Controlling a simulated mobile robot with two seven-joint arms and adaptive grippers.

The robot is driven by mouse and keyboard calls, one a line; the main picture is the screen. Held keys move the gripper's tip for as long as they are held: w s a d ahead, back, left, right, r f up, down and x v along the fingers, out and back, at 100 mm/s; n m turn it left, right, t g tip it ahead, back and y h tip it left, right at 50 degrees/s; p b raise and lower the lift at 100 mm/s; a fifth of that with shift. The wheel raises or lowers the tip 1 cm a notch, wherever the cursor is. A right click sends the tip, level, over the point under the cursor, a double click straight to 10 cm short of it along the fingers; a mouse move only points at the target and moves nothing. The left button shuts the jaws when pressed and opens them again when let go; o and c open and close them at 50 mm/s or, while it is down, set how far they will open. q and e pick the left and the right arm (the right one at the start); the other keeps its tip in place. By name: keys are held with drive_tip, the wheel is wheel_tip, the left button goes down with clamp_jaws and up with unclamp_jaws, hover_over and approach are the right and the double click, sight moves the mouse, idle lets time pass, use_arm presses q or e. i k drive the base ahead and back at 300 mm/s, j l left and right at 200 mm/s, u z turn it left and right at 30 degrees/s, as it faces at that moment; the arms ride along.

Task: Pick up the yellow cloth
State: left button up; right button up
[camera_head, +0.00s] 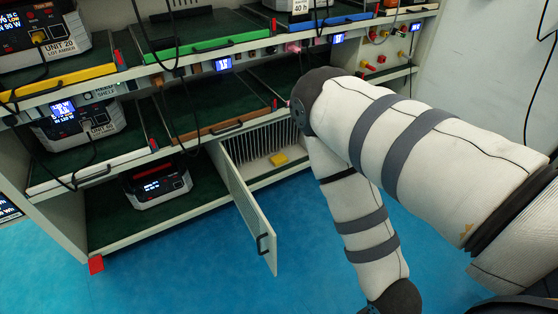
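A small yellow folded piece, which looks like the yellow cloth (279,159), lies on the floor of the low compartment (257,167) at the middle of the rack. The compartment's perforated door (248,205) stands open, swung out toward me. One arm of mine comes in from the right and bends downward at the elbow, in front of the compartment's right side. Its gripper is outside the picture, below the bottom edge. My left arm and gripper are not in view.
Shelves above hold power units (72,122), hanging cables and coloured front strips. Another unit (158,182) sits on the bottom shelf, left of the door. A red piece (96,264) is at the rack's lower left corner. The blue floor (190,270) in front is clear.

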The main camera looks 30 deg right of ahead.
sight(280, 159)
drive_tip(key=i+l+z, duration=0.15)
drive_tip(key=i+l, duration=0.2)
drive_tip(key=l, duration=0.35)
drive_tip(key=i+l+z, duration=0.1)
drive_tip(key=i+l, duration=0.3)
drive_tip(key=l, duration=0.25)
drive_tip(key=i+l+z, duration=0.15)
drive_tip(key=i+l, duration=0.25)
drive_tip(key=l, duration=0.2)
drive_tip(key=i+l+z, duration=0.15)
drive_tip(key=i+l, duration=0.25)
drive_tip(key=l, duration=0.2)
